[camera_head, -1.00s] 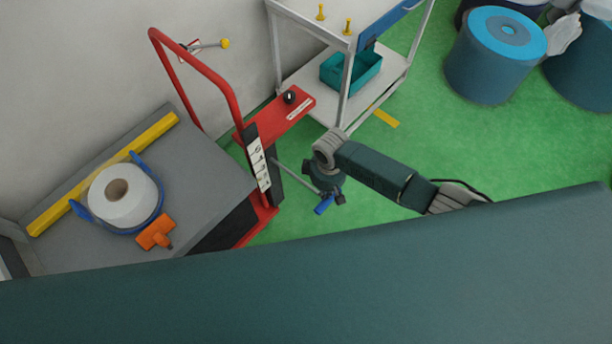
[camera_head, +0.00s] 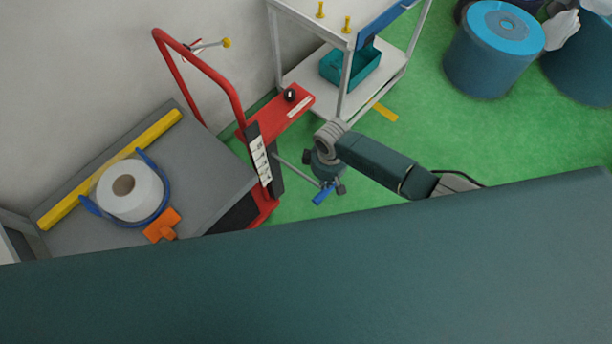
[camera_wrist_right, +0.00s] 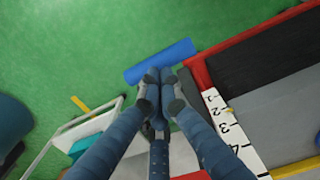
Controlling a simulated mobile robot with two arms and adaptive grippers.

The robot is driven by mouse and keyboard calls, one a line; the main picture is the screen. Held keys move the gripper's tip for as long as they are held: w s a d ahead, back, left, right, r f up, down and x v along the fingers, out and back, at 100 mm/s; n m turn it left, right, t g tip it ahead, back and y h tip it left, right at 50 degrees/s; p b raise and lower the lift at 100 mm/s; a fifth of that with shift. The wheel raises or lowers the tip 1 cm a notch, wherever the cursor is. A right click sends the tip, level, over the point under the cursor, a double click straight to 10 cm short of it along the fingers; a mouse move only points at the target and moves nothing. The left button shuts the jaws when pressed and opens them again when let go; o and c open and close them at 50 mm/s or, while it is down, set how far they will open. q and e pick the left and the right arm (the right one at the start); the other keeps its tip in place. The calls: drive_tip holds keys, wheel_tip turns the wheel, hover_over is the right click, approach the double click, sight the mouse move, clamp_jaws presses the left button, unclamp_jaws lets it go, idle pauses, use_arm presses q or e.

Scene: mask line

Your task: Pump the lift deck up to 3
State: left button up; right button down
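The red lift cart has a grey deck (camera_head: 205,190), with a white numbered scale (camera_head: 260,160) on its column. In the right wrist view the scale (camera_wrist_right: 232,132) shows marks 1 to 4; I cannot tell which the deck is at. A thin rod from the column ends in a blue grip bar (camera_head: 323,195), also in the right wrist view (camera_wrist_right: 160,60). My right gripper (camera_wrist_right: 158,82) has its fingertips together at this bar, overlapping its near edge; I cannot see them wrapped around it. My left gripper is not in view.
The deck carries a white roll (camera_head: 130,190) in a blue cradle and an orange piece (camera_head: 162,225). A red push handle (camera_head: 215,75) rises behind. A shelf trolley (camera_head: 345,75) with a teal crate (camera_head: 365,64) and blue drums (camera_head: 490,60) stand beyond.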

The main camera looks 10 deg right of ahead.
wheel_tip(320, 180, down, 15)
drive_tip(key=b, duration=1.2)
drive_tip(key=shift+w+a+r+b, duration=0.15)
drive_tip(key=shift+w+a+b, duration=0.1)
drive_tip(key=shift+w+b, duration=0.05)
idle(0.4)
drive_tip(key=r+p, duration=1.4)
drive_tip(key=p, duration=0.1)
drive_tip(key=shift+s+d+r, duration=0.35)
drive_tip(key=shift+r, duration=0.05)
drive_tip(key=shift+f, duration=0.1)
wheel_tip(320, 180, up, 12)
idle(0.5)
drive_tip(key=shift+a, duration=0.1)
